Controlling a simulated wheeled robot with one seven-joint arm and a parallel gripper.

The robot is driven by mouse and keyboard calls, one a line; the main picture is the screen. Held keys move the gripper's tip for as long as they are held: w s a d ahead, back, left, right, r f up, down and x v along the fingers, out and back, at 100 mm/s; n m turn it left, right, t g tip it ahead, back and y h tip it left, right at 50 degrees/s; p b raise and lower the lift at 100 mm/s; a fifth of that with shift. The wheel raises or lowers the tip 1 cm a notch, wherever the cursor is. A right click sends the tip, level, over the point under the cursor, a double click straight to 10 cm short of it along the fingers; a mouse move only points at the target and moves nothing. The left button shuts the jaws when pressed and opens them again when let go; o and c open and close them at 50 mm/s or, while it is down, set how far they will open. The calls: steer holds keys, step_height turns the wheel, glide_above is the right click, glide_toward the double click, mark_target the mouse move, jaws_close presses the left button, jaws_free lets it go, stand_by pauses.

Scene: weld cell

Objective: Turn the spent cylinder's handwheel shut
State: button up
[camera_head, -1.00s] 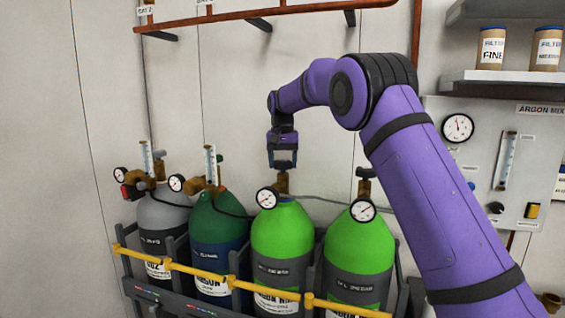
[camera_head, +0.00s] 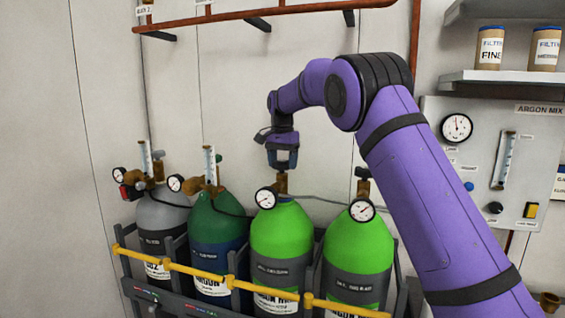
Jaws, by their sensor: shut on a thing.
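Two bright green cylinders stand at the right of the rack, the left one (camera_head: 281,240) and the right one (camera_head: 358,250). My gripper (camera_head: 283,166) points down over the left bright green cylinder and is shut on the handwheel at the top of its brass valve (camera_head: 282,184). The fingers hide most of that handwheel. A round gauge (camera_head: 266,198) sits at the valve's left. The right cylinder has a dark handwheel (camera_head: 363,173) and its own gauge (camera_head: 362,210). I cannot read which cylinder is spent.
A grey cylinder (camera_head: 163,222) and a dark green and blue cylinder (camera_head: 216,235) stand at the left with gauges and flow tubes. A yellow bar (camera_head: 208,275) crosses the rack front. A gauge panel (camera_head: 476,135) and shelf (camera_head: 512,78) are at the right.

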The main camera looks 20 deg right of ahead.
steer(key=o, duration=0.9)
steer(key=shift+o, duration=0.2)
step_height(320, 180, up, 11)
